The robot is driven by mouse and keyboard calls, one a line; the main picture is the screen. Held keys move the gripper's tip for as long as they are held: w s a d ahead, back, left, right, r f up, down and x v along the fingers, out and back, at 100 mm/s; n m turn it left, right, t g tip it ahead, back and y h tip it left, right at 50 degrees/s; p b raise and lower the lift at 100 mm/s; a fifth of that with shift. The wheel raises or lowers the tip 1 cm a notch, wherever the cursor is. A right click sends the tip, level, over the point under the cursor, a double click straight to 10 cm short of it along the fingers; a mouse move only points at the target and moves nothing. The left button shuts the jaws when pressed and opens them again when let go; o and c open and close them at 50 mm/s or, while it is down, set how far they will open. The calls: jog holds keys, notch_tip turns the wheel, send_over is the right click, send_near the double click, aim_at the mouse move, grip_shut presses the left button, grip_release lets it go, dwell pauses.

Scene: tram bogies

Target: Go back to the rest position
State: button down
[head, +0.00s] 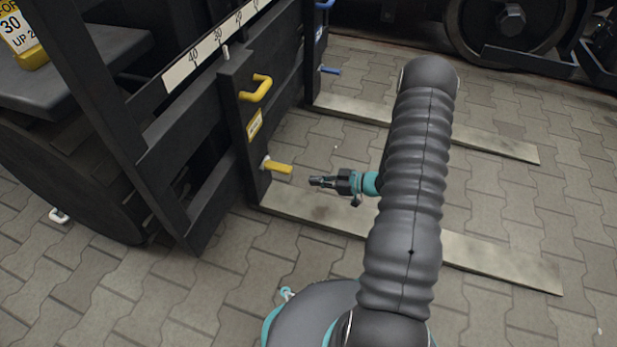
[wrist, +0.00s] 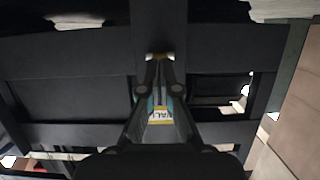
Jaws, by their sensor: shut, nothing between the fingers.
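My gripper (head: 316,181) is at the end of my grey sleeved arm in the head view. It points left toward a dark upright post, just right of a yellow lever (head: 279,167) low on that post, with a small gap between them. In the wrist view my gripper (wrist: 159,58) has its fingertips together in front of the dark post, with nothing seen between them. A yellow label (wrist: 160,115) with lettering shows between the finger links.
A dark frame with a white number scale (head: 215,45) stands at left. A yellow handle (head: 256,88) and blue levers (head: 329,70) sit on its posts. Two fork-like flat bars (head: 480,262) lie along the paving. A wheel (head: 510,20) stands at the back right. Open paving lies at right.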

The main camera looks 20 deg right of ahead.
jog(key=shift+s+d+f, duration=0.3)
jog(key=shift+s+d, duration=0.4)
jog(key=shift+d, duration=0.25)
